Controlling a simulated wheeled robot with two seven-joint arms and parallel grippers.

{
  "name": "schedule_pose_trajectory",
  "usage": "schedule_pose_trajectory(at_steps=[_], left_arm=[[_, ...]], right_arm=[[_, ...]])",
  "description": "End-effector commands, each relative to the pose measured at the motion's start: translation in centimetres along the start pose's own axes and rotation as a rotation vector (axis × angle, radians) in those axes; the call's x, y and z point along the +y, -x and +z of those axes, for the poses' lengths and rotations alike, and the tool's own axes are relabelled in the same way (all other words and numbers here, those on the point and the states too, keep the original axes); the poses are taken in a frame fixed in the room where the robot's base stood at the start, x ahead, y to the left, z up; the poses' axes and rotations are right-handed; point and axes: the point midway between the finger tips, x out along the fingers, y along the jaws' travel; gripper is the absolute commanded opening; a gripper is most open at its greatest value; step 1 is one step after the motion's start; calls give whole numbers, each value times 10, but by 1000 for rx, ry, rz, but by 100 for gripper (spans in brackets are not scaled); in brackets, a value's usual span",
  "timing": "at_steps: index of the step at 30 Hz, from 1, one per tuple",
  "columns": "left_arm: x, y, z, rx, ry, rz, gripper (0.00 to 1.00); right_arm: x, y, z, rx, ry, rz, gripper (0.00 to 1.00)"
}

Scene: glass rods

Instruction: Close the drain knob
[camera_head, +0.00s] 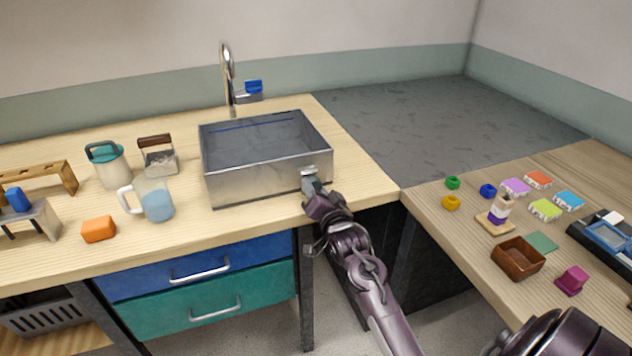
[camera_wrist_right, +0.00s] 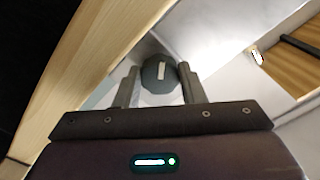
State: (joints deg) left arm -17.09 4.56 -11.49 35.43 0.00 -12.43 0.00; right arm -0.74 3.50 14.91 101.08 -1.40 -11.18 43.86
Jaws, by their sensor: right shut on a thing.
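The drain knob (camera_wrist_right: 161,78) is a dark grey round knob with a pale bar mark on its face, on the metal wall of the sink. My right gripper (camera_wrist_right: 160,88) is shut on it, with one finger on each side. In the head view the sink (camera_head: 240,187) is a grey metal basin on the wooden counter. My right gripper (camera_head: 311,182) is at the sink's front right corner there, and it hides the knob. My left gripper is not in view.
A tap (camera_head: 228,80) with a blue handle (camera_head: 254,87) stands behind the sink. A mug (camera_head: 157,200), an orange block (camera_head: 99,229) and a teal-lidded jar (camera_head: 109,165) stand to its left. A side table at right holds a brown box (camera_head: 518,258) and small coloured items.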

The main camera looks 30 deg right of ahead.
Motion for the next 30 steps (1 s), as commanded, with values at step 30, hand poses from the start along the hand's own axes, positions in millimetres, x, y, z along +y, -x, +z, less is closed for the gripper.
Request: schedule_pose_trajectory(at_steps=[30], left_arm=[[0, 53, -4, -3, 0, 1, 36]], right_arm=[[-1, 0, 0, -1, -678, 1, 14]])
